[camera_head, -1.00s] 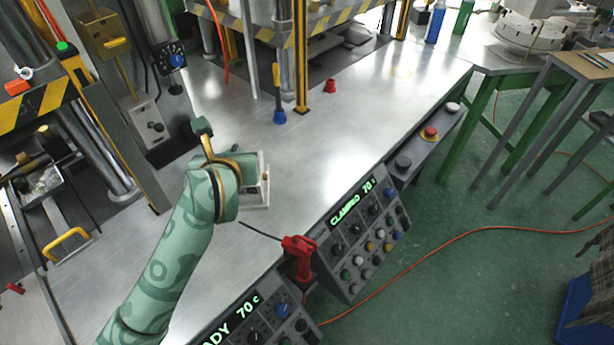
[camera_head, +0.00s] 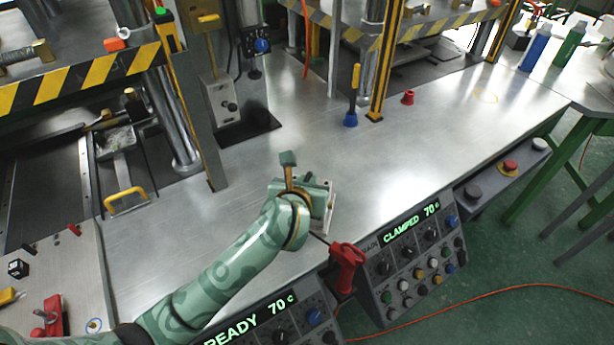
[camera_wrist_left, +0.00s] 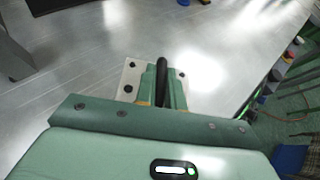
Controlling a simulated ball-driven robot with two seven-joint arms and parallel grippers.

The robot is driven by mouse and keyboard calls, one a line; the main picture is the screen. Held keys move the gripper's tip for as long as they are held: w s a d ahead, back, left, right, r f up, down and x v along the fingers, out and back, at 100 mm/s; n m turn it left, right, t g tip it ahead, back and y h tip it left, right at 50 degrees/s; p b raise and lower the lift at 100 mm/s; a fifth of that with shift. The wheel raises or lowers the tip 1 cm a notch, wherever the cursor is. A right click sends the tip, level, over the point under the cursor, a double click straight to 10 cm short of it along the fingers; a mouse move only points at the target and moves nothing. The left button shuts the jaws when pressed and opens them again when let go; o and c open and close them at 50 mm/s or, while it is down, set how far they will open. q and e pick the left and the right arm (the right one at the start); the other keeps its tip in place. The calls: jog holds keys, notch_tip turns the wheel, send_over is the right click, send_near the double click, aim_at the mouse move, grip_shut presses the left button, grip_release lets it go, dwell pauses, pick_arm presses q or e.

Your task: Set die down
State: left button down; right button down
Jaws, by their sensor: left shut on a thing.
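The die is a pale, flat block (camera_head: 329,208) with dark round holes, low over or on the steel bench (camera_head: 420,150) near its front edge; I cannot tell whether it touches. My left gripper (camera_head: 313,192) is over it and hides most of it in the head view. In the left wrist view the die's pale corners (camera_wrist_left: 128,88) show on both sides of my left gripper (camera_wrist_left: 162,82), which is shut on the die around a dark rounded bar. My right gripper is not in view.
Control panels (camera_head: 412,260) with lit displays line the bench's front, with a red-handled tool (camera_head: 346,266) beside them. A blue-based brush-like tool (camera_head: 352,100) and a small red part (camera_head: 408,97) stand farther back. Striped press frames (camera_head: 80,80) rise behind. The bench right of the die is clear.

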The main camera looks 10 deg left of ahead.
pick_arm(q)
jog(key=shift+r, duration=0.2)
jog(key=shift+f, duration=0.15)
jog(key=c, duration=1.5)
grip_release()
jog(key=shift+f, duration=0.1)
jog(key=shift+s+r, duration=0.35)
jog(key=p+v, duration=0.3)
jog(key=v, duration=0.8)
jog(key=shift+s, duration=0.2)
